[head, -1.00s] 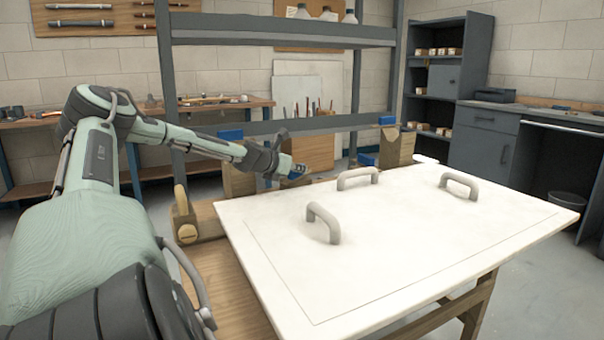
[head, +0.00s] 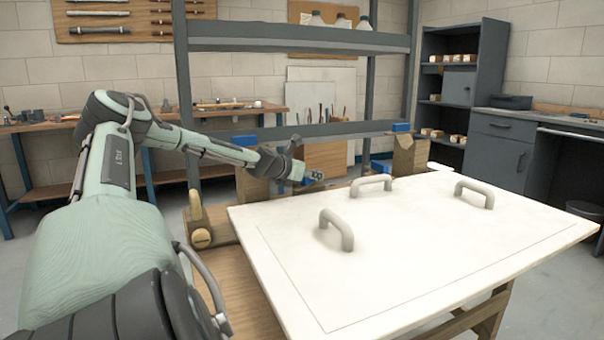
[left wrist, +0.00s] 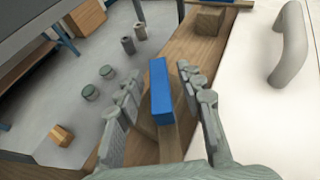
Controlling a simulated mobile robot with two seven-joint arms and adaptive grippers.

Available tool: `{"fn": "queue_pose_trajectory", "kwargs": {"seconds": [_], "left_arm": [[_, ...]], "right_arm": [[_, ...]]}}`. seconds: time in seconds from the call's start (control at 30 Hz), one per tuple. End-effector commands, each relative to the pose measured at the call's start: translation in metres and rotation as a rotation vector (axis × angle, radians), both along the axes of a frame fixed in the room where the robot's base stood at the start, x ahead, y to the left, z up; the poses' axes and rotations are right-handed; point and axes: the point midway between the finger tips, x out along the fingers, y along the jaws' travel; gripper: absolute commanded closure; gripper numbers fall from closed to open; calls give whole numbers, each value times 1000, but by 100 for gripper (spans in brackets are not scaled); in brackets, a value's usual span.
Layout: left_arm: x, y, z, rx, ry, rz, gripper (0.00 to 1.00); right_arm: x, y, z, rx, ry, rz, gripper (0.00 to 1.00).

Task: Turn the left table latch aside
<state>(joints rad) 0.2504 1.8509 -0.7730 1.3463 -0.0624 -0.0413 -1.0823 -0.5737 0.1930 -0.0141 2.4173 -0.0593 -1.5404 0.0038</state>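A blue-topped latch (left wrist: 160,88) stands by the table edge in the left wrist view, on a wooden piece. My left gripper (left wrist: 157,72) is open, with one finger on each side of the latch; the fingers appear apart from it. The gripper partly hides the latch there. My right gripper is in neither view.
Grey handles (head: 337,230) stand up from the board. Blue-topped wooden posts (head: 403,155) stand behind it, before a grey shelf rack (head: 290,40). A wooden clamp (head: 202,236) sits at the near left edge. Several small cylinders (left wrist: 90,92) stand on the floor.

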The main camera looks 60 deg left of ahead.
Motion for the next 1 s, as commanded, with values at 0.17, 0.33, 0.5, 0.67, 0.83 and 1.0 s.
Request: {"fn": "queue_pose_trajectory", "kwargs": {"seconds": [0.17,0.33,0.5,0.67,0.83,1.0], "left_arm": [[-12,-8,10,2,-5,-2,62],[-38,-20,23,3,-6,0,62],[-68,-36,35,1,-5,2,62],[-87,-46,43,3,-3,2,62],[-95,-50,45,-1,-3,2,62],[-95,-51,45,-2,-2,2,62]], "right_arm": [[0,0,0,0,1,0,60],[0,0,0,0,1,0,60],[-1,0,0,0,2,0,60],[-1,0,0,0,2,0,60],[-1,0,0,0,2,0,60],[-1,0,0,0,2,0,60]]}}
